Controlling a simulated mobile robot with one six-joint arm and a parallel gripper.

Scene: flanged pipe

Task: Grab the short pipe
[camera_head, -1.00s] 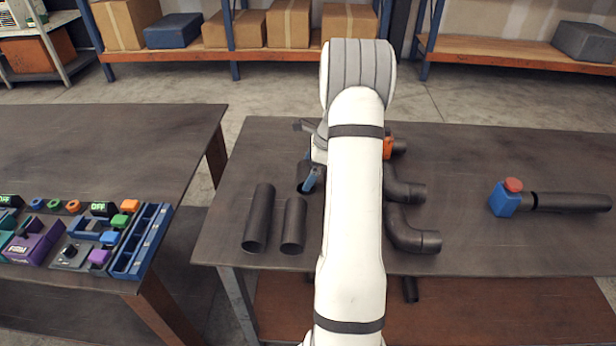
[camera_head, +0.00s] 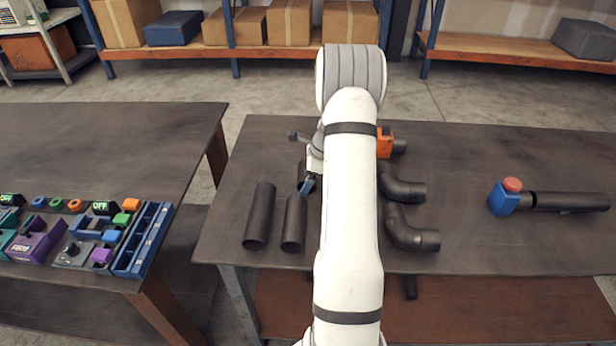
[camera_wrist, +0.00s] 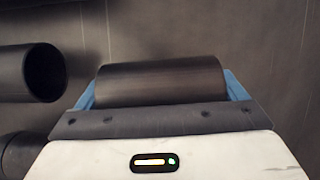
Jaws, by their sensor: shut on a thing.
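The short pipe (camera_wrist: 160,80) is a dark cylinder lying across between the two blue fingers in the wrist view. My gripper (camera_wrist: 162,92) is shut on it, with a finger at each end of the pipe. In the head view my gripper (camera_head: 306,183) is at the left of my white arm, low over the table, and the short pipe (camera_head: 301,172) shows only in part behind it. I cannot tell whether the pipe touches the table.
Two longer dark pipes (camera_head: 259,216) (camera_head: 294,223) lie just in front on the table (camera_head: 470,260). Elbow pipes (camera_head: 403,187) (camera_head: 412,236) and an orange part (camera_head: 384,143) lie right of my arm. A blue-and-red valve piece (camera_head: 506,197) with a pipe lies farther right. The left table (camera_head: 90,130) holds small coloured parts.

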